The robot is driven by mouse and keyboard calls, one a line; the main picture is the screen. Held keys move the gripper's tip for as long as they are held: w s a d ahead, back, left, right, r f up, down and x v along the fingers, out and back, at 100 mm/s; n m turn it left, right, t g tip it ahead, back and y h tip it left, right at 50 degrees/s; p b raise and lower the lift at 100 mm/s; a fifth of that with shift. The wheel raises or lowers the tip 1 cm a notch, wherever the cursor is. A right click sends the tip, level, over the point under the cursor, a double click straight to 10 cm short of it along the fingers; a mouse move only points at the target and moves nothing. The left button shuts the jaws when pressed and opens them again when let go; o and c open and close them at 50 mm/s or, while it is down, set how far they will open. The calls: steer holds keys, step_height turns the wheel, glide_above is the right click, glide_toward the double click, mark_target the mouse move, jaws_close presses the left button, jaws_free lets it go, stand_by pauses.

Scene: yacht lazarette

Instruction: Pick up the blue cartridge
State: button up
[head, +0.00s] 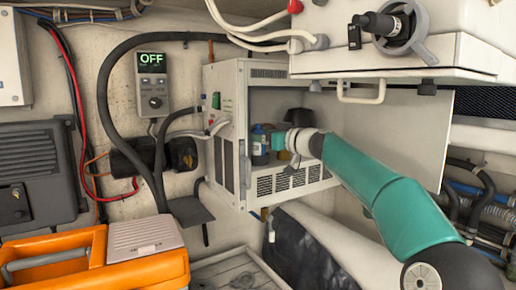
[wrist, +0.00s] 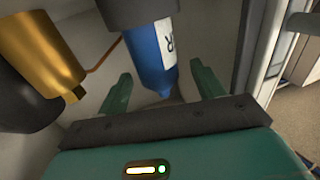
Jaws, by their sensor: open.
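The blue cartridge (wrist: 150,58) hangs upright in the wrist view, with a white label on its side and a dark cap or holder at its top. Its narrow lower end is between the two green fingers of my gripper (wrist: 162,88), which are apart with a gap on each side. I cannot tell whether either finger touches it. In the head view the blue cartridge (head: 260,145) is inside the open white cabinet (head: 225,120), just left of my gripper (head: 277,141).
A gold cylinder (wrist: 40,50) is left of the cartridge in the wrist view. The cabinet's side wall and door edge (wrist: 262,50) are close on the right. An orange toolbox (head: 135,265) stands at lower left in the head view. A display above reads OFF (head: 152,58).

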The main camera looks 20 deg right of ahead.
steer(key=shift+x, duration=1.25)
steer(key=shift+c, duration=0.2)
steer(key=c, duration=1.1)
steer(key=shift+r, duration=0.1)
